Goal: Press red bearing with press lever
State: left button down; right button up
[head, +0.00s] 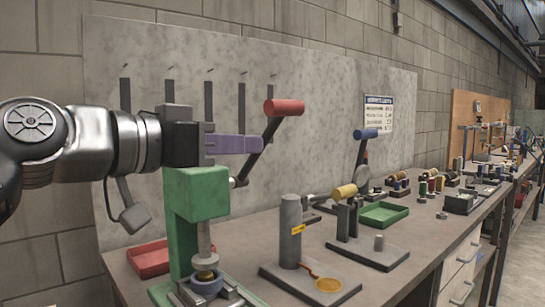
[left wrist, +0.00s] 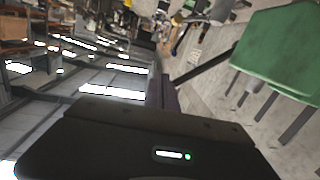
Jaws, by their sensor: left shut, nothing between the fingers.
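A green press (head: 196,195) stands at the left of the bench. Its dark lever (head: 262,135) slants up to the right and ends in a red handle (head: 284,107). The metal ram (head: 204,240) points down over a brass-coloured piece in a blue-grey ring (head: 207,286). I cannot make out a red bearing. My left gripper (head: 258,145) is shut and empty, its purple fingers level against or just beside the lever below the handle; contact cannot be told. The left wrist view shows the green press (left wrist: 285,50) and the fingers edge-on. My right gripper is not in view.
A red tray (head: 150,259) lies behind the press. A grey panel with hanging dark strips rises behind.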

pick_arm(q)
jog(key=shift+r+v, duration=0.25)
jog(key=shift+v, duration=0.95)
jog(key=shift+w, duration=0.1)
